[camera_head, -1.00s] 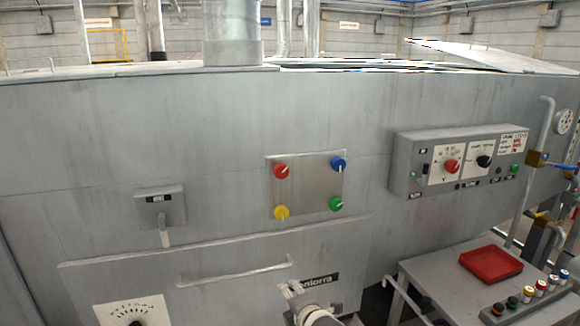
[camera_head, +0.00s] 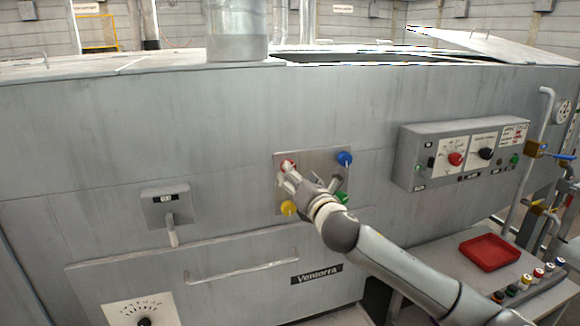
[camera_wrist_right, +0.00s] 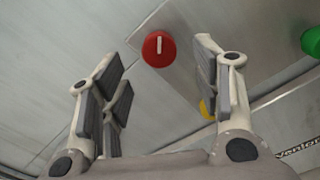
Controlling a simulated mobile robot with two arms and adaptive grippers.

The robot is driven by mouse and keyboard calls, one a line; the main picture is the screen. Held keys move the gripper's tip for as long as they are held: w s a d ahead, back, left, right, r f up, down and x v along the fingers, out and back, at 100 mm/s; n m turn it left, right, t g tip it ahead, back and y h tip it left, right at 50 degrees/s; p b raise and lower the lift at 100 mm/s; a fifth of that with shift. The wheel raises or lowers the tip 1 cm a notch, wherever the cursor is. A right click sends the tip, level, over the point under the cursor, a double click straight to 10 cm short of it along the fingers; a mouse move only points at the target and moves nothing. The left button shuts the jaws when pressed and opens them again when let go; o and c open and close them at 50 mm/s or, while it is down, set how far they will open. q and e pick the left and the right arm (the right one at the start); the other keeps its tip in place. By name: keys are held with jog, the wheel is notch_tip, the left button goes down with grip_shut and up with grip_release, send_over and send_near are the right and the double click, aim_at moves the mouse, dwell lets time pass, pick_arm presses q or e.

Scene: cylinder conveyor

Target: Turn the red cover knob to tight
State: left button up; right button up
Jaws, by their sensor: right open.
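The red cover knob (camera_head: 287,165) sits at the upper left of a square metal plate (camera_head: 312,160) on the grey machine's front, partly hidden by my right gripper (camera_head: 288,178). In the right wrist view the red knob (camera_wrist_right: 158,49) shows whole, with its white pointer mark close to vertical. My right gripper (camera_wrist_right: 155,85) is open and empty. The knob appears between and beyond its fingertips, apart from them. My left gripper is not in view.
Blue (camera_head: 344,158), yellow (camera_head: 288,208) and green (camera_head: 341,197) knobs share the plate. A lever switch (camera_head: 165,207) is to the left. A control box (camera_head: 460,155) is to the right. A red tray (camera_head: 490,252) lies on a side table.

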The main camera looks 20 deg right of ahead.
jog(key=shift+w+a+p, duration=0.15)
jog(key=shift+w+p, duration=0.5)
jog(key=shift+w, duration=2.55)
jog(key=shift+c, duration=0.5)
jog(key=c, duration=0.9)
